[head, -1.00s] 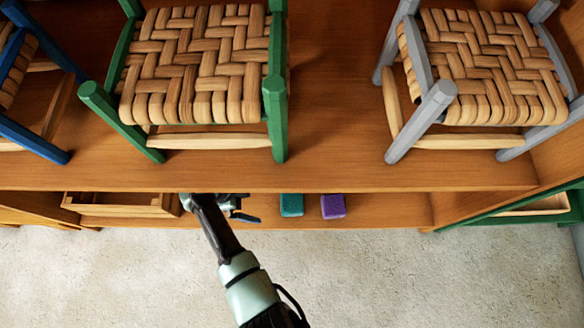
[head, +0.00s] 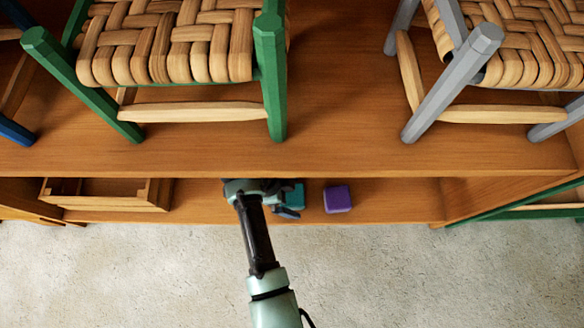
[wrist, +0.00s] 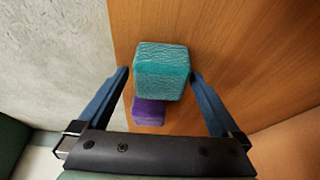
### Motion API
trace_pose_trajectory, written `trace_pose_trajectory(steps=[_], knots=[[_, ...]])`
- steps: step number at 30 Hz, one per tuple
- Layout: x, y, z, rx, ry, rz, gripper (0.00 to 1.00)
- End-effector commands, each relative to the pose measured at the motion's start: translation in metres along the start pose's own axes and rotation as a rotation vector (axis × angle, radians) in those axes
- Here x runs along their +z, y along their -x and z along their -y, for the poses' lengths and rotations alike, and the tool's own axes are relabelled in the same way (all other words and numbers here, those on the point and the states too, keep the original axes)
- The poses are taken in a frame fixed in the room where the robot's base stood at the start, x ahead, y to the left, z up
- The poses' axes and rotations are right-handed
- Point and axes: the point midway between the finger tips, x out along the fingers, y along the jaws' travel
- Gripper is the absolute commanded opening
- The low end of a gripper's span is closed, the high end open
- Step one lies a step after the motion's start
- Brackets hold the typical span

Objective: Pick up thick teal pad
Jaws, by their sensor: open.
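The thick teal pad (wrist: 162,72) is a block with a wrinkled surface, lying on the wooden lower shelf. In the wrist view it sits between the two blue fingers of my gripper (wrist: 159,78), which are open, with a small gap on each side. In the head view my gripper (head: 284,200) is at the shelf and partly covers the teal pad (head: 295,194). Whether a finger touches the pad I cannot tell.
A purple block (head: 337,199) lies just right of the teal pad. The upper shelf (head: 340,140) overhangs, bearing a green chair (head: 270,75) and a grey chair (head: 455,80). An open wooden box (head: 105,194) stands to the left. Bare shelf lies right of the purple block.

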Motion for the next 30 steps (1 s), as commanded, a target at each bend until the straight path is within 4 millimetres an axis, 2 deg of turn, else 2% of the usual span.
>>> trace_pose_trajectory(steps=[7,20,30], knots=[[-0.0003,-0.0018,0.0001,-0.001,0.001,0.000,1.00],[-0.0001,-0.0017,0.0001,0.000,0.001,0.000,0.23],[-0.0011,0.0010,0.0002,-0.001,0.001,0.000,0.22]])
